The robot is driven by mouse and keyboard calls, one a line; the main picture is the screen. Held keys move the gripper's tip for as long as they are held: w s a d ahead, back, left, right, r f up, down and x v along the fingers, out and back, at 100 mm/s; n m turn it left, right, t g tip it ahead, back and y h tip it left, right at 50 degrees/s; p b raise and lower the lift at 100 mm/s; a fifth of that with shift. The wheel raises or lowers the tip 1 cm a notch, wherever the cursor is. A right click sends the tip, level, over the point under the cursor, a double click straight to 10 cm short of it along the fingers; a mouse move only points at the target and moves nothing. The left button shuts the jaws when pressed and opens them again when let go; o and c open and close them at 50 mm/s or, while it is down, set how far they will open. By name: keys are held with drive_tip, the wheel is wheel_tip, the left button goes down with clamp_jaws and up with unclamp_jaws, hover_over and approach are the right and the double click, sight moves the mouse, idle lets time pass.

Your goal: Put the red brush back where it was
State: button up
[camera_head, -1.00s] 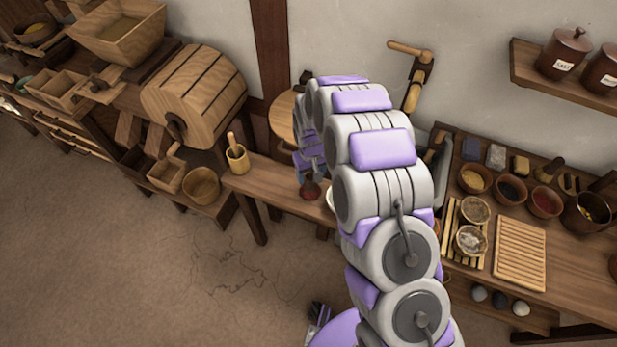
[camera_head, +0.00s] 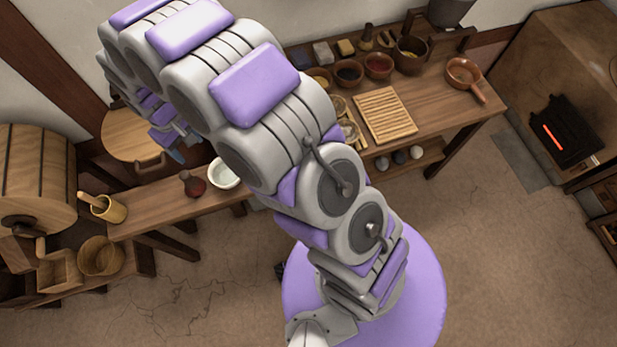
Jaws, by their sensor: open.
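A small dark-necked item with a rounded red lower part (camera_head: 193,184), which looks like the red brush, stands on the low wooden bench (camera_head: 155,210). A white bowl (camera_head: 224,174) is just to its right. My gripper (camera_head: 179,153) is small and partly hidden behind my arm. It appears above and a little left of the red item in the picture, apart from it, and nothing shows in its jaws. I cannot tell where the brush stood before.
A mortar with pestle (camera_head: 105,207) is on the bench's left end. A round wooden board (camera_head: 135,135) is behind the bench. The right table holds bowls, a slatted board (camera_head: 385,115) and a handled pan (camera_head: 466,78). A stove with a glowing slot (camera_head: 560,130) stands far right.

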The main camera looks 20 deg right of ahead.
drive_tip(key=s+d+r+m, duration=0.3)
drive_tip(key=s+d+r, duration=1.05)
drive_tip(key=d, duration=0.25)
drive_tip(key=s+d+r+m, duration=0.1)
drive_tip(key=s+d, duration=0.2)
drive_tip(key=s, duration=0.3)
drive_tip(key=s+d+r+m+g, duration=0.1)
drive_tip(key=s+d, duration=0.1)
drive_tip(key=s, duration=0.4)
drive_tip(key=s+d+r+m, duration=0.2)
drive_tip(key=s+d, duration=0.1)
drive_tip(key=s, duration=0.3)
drive_tip(key=shift+d, duration=0.3)
drive_tip(key=shift+d+f, duration=0.1)
drive_tip(key=shift+d, duration=0.05)
